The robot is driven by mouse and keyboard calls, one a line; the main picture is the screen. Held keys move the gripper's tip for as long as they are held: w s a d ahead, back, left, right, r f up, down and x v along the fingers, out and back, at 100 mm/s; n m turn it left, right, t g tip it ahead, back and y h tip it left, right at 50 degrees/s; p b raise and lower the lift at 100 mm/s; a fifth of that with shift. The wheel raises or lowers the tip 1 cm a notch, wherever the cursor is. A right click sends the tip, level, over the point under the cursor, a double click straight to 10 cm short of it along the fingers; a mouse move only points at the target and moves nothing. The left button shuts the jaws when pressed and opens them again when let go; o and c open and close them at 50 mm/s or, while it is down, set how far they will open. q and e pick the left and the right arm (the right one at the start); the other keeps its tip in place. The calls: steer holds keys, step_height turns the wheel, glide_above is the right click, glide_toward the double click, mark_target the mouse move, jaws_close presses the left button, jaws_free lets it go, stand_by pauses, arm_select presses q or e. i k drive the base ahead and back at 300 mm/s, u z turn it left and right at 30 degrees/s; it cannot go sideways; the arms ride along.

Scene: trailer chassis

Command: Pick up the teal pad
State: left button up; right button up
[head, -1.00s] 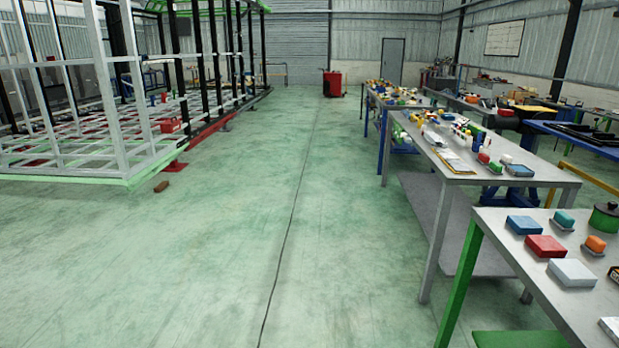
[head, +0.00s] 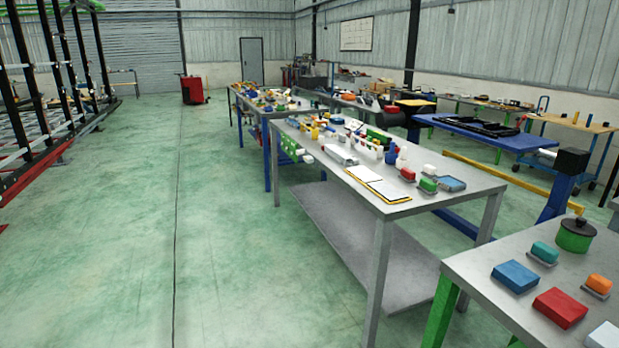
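A small teal pad (head: 545,251) rests on a thin grey holder on the near grey table (head: 474,268) at the lower right. A larger blue box (head: 515,276) lies just in front of it to the left. An orange pad (head: 599,283) on a similar holder is to its right. Neither of my grippers shows in the head view.
A red box (head: 560,307), a white box (head: 606,337) and a dark-lidded green pot (head: 576,235) share the near table. A longer grey table (head: 384,228) with many items stands behind it. Open green floor (head: 120,260) lies to the left.

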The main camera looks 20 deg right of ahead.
mark_target(544, 254)
steer(key=z, duration=0.95)
steer(key=i, duration=1.1)
steer(key=z, duration=1.2)
